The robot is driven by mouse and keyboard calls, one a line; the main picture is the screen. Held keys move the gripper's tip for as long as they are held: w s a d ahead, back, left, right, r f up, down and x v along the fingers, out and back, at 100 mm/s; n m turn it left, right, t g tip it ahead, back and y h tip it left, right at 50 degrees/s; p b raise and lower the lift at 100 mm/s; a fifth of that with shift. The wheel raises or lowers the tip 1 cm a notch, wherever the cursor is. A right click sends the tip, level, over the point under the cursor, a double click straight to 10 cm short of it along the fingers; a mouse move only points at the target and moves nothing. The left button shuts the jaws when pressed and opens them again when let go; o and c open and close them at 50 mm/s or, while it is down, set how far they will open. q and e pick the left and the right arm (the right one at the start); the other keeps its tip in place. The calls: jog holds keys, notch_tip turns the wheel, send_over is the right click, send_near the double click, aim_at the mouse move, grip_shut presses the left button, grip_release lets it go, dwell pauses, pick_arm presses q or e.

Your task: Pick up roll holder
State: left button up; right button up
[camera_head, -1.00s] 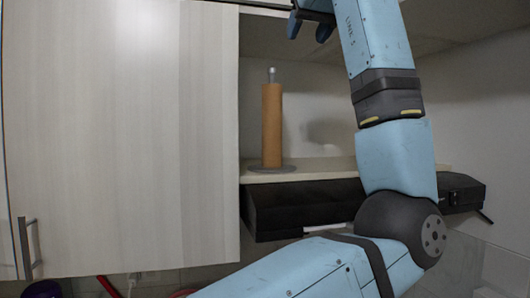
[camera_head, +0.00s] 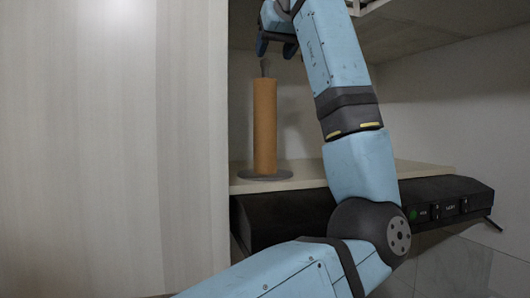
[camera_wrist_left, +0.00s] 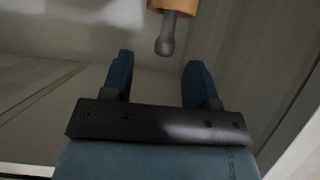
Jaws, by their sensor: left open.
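The roll holder (camera_head: 265,126) is a tall brown roll on a round grey base with a grey knob on top. It stands upright on the cupboard shelf, left of my arm in the head view. My left gripper (camera_head: 276,46) is open and empty, pointing down just above the knob. In the left wrist view, the knob and an end of the roll holder (camera_wrist_left: 168,30) show beyond the open fingers (camera_wrist_left: 155,80), between them and nearer the right finger. They look apart from the fingers. My right gripper is not in view.
A pale cabinet door (camera_head: 110,150) fills the left of the head view. The shelf (camera_head: 310,173) has bare room right of the roll holder. A black appliance (camera_head: 440,205) is mounted under the shelf, behind my arm. A wall closes the back.

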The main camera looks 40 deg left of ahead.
aim_at(263, 69)
pick_arm(q)
jog(key=shift+x, duration=1.1)
jog(key=p+x, duration=0.1)
jog(key=x, duration=0.1)
jog(key=p+x, duration=0.1)
jog(key=x, duration=0.2)
jog(key=shift+s+a+r, duration=0.15)
jog(key=shift+s+a, duration=0.05)
jog(key=shift+a, duration=0.15)
jog(key=shift+c, duration=0.7)
jog(key=shift+d, duration=0.25)
jog(key=c, duration=0.7)
grip_shut()
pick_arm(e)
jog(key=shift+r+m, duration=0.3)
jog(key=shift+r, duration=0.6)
